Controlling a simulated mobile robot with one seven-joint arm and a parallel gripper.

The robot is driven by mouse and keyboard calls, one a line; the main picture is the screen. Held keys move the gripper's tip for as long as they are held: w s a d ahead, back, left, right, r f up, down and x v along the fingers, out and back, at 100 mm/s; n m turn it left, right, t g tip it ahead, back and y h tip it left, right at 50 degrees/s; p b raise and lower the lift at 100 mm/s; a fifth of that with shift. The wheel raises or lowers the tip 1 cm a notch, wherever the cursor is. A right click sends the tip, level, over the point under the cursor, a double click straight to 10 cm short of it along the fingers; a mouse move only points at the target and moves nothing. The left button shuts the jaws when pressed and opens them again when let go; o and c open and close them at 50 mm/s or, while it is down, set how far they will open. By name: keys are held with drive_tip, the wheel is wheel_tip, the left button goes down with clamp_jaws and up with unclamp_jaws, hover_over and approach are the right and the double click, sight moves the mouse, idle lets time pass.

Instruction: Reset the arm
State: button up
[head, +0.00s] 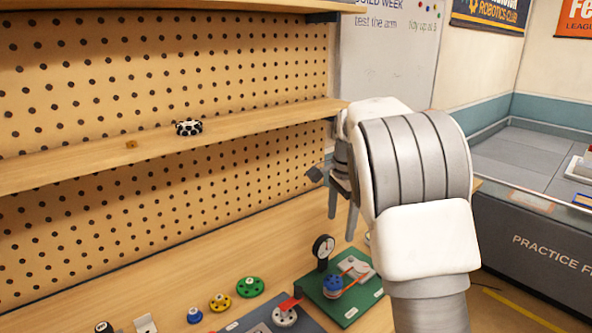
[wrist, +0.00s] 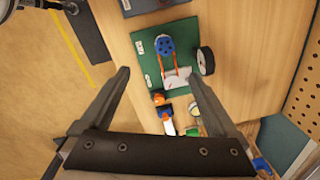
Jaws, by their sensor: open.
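My arm rises at the right of the head view and bends over at the top. My gripper (head: 342,190) hangs at its left side, in front of the pegboard and above the bench. In the wrist view my gripper (wrist: 157,105) shows two dark fingers spread wide apart. It is open, with nothing between the fingers. The wrist camera looks down past the fingers at the bench, and the gripper appears clear of everything below it.
A green board (head: 341,300) with a blue wheel, an orange band and a gauge (head: 323,247) lies below. Coloured wheels, including a green one (head: 250,287), stand along the bench. A shelf (head: 80,165) carries a black-and-white wheel (head: 189,127). A practice field (head: 530,235) is at right.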

drive_tip(key=s+r+n+t, duration=0.2)
drive_tip(key=s+r+n, duration=0.2)
drive_tip(key=s+r, duration=0.4)
drive_tip(key=s+f+n+t, duration=0.3)
drive_tip(key=s+n, duration=0.7)
drive_tip(key=s, duration=1.4)
drive_tip(key=shift+s+a+n, duration=0.15)
drive_tip(key=shift+a+n, duration=0.05)
drive_tip(key=shift+n, duration=0.1)
